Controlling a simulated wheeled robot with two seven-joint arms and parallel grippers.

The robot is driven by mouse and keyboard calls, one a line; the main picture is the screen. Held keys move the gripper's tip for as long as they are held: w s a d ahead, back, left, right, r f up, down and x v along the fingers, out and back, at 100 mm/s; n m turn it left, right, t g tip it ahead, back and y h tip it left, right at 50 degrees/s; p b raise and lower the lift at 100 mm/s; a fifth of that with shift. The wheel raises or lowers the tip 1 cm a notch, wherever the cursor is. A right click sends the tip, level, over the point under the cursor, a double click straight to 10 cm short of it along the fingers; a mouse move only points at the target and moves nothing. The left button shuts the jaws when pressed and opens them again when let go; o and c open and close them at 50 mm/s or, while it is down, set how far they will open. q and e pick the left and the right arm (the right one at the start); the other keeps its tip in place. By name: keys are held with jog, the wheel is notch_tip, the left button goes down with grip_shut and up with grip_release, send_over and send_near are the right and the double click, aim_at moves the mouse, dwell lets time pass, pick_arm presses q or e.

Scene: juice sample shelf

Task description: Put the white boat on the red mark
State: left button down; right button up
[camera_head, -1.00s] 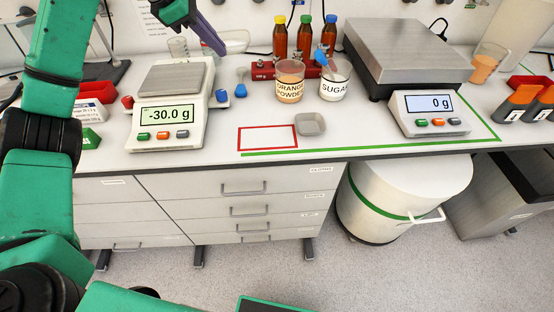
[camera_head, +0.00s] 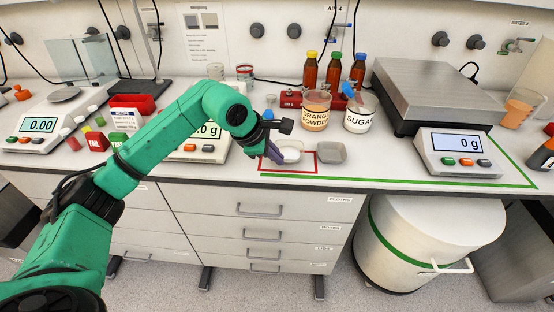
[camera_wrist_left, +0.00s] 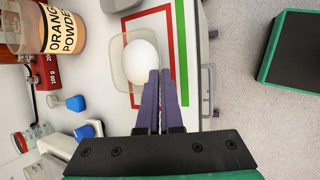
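The white boat (camera_head: 291,147) is a small pale dish with a rounded white mound in it; it also shows in the wrist view (camera_wrist_left: 119,75). It overlaps the red mark (camera_head: 316,164), a red rectangle outline on the bench, and covers part of its back line. I cannot tell whether the boat touches the bench. My left gripper (camera_head: 276,153) is at the boat's edge. In the wrist view its purple fingers (camera_wrist_left: 160,75) are close together at the boat's rim and look shut on it. My right gripper is not in view.
A grey boat (camera_head: 332,153) stands just right of the mark. Behind are the orange powder beaker (camera_head: 315,112), sugar beaker (camera_head: 359,118) and several capped bottles (camera_head: 334,72). A large scale (camera_head: 455,150) is at right. My left arm partly hides a smaller scale (camera_head: 196,151).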

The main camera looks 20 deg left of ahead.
pick_arm(q)
jog(key=shift+f, duration=1)
jog(key=c, duration=1.1)
grip_release()
jog(key=shift+r, duration=0.3)
jog(key=b+v, duration=0.1)
jog(key=v, duration=1.1)
jog(key=shift+f, duration=0.1)
